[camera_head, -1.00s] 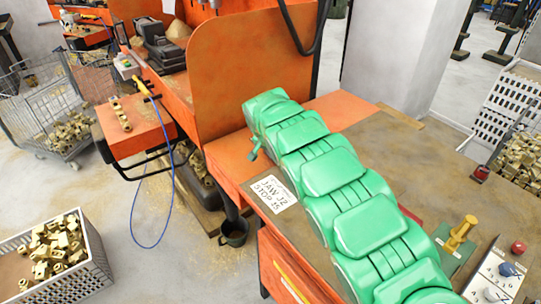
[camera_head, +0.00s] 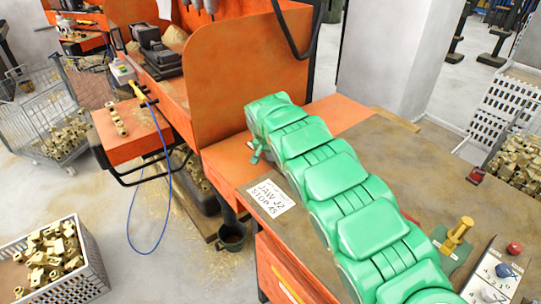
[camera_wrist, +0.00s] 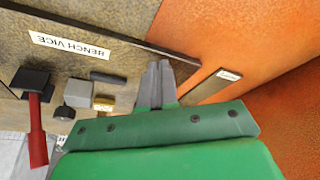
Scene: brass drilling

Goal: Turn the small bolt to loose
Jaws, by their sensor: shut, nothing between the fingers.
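My gripper (camera_wrist: 157,68) shows in the wrist view with its grey fingers together and nothing between them. The fingertips lie over the dark edge of a bench top. A small brass piece (camera_wrist: 104,103) lies to the left of the fingers, apart from them; I cannot tell if it is the small bolt. In the head view, an upright brass piece with a crosswise top (camera_head: 458,233) stands on a green plate (camera_head: 442,242) at the right. My green arm covers much of the bench, and my gripper's fingertips cannot be made out there.
The wrist view shows a grey block (camera_wrist: 78,92), a black knob (camera_wrist: 65,112), a red-handled tool (camera_wrist: 37,130) and a "BENCH VICE" label (camera_wrist: 70,46). In the head view, a panel (camera_head: 492,277) with red and blue knobs is at lower right. An orange upright panel (camera_head: 250,75) stands behind my arm.

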